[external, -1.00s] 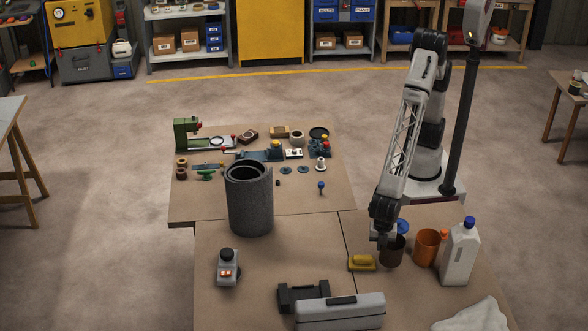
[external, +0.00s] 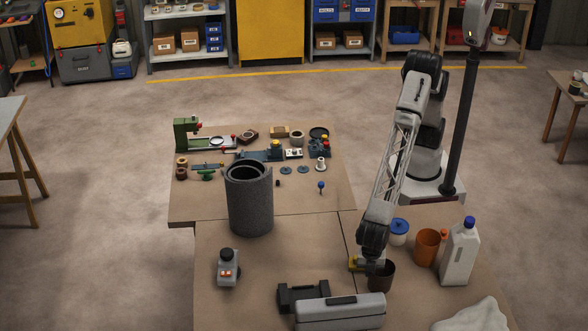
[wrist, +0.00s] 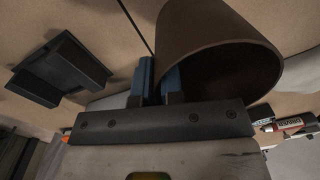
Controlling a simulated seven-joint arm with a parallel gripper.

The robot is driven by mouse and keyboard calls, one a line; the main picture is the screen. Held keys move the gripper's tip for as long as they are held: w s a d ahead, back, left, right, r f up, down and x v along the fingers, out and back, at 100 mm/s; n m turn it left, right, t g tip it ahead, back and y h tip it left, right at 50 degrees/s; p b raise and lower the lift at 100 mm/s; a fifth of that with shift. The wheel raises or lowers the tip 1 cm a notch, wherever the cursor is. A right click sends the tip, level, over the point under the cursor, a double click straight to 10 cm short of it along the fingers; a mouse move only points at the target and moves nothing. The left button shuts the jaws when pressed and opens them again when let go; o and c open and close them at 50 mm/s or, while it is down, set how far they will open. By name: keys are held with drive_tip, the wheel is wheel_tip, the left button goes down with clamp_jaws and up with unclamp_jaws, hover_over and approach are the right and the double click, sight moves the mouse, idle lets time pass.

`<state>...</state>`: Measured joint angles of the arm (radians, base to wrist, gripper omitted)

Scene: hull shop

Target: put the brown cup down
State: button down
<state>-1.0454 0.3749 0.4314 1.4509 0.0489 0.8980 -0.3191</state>
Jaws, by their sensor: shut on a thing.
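The brown cup (external: 382,276) is at the right part of the front table, to the right of my gripper (external: 371,268). My gripper is shut on the cup's wall at its left side. In the wrist view the cup (wrist: 225,50) looks large, with its round opening facing the camera. The two blue fingers of my gripper (wrist: 158,82) sit at the cup's near left edge. I cannot tell whether the cup's base touches the table or is slightly above it.
A yellow block (external: 354,263) is partly hidden behind my gripper. An orange cup (external: 426,247), a white jug (external: 460,254) and a blue-lidded white pot (external: 399,231) stand to the right and behind. A grey toolbox (external: 340,311) lies in front, left; a white cloth (external: 474,317) lies front right.

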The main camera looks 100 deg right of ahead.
drive_tip(key=shift+w+a+f, duration=0.1)
drive_tip(key=shift+w+a, duration=0.25)
drive_tip(key=shift+a, duration=0.2)
drive_tip(key=shift+w+a, duration=0.3)
drive_tip(key=shift+a, duration=0.25)
drive_tip(key=shift+f, duration=1.75)
drive_tip(key=shift+f, duration=0.15)
drive_tip(key=c, duration=1.3)
unclamp_jaws()
drive_tip(key=shift+o, duration=0.2)
drive_tip(key=shift+r, duration=0.2)
wheel_tip(320, 180, up, 12)
drive_tip(key=shift+w, duration=0.25)
